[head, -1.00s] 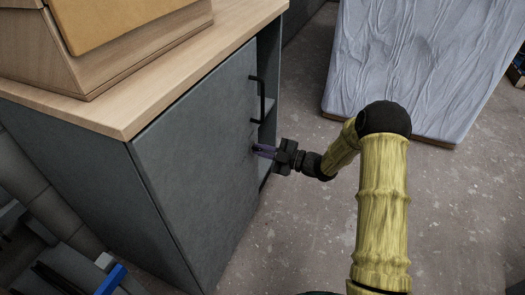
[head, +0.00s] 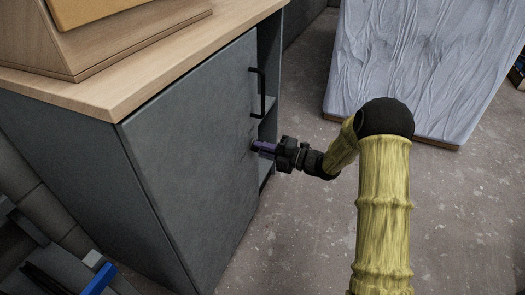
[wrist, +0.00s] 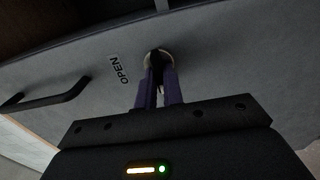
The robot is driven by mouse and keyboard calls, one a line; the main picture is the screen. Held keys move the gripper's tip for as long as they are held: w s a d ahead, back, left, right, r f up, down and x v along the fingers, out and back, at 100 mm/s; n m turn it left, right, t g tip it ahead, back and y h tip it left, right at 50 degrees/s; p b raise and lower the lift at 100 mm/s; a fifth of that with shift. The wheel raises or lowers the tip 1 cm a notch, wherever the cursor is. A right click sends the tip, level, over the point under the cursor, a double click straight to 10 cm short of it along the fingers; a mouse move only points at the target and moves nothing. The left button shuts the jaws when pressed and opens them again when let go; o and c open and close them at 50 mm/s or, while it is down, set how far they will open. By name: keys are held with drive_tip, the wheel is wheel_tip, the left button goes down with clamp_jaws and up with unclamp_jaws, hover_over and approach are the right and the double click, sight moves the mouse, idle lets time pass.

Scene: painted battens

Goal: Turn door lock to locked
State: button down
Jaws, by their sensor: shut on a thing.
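The door lock (wrist: 158,58) is a small round pale-rimmed piece with a dark centre on the grey cabinet door (head: 190,160). The word OPEN (wrist: 119,69) is printed beside it in the wrist view. My gripper (wrist: 159,80) has its purple fingers shut on the lock's turn piece, which they mostly hide. In the head view my gripper (head: 258,147) meets the door near its right edge, below the black handle. How far the lock is turned cannot be told.
The black bar handle (head: 262,92) stands out from the door, near my gripper; it also shows in the wrist view (wrist: 45,97). Past the door's right edge, shelf space shows. A wooden box (head: 125,35) sits on the cabinet top.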

idle(0.4)
drive_tip(key=c, duration=1.5)
unclamp_jaws()
drive_tip(key=p+v, duration=0.7)
drive_tip(key=v, duration=1)
drive_tip(key=shift+d, duration=0.2)
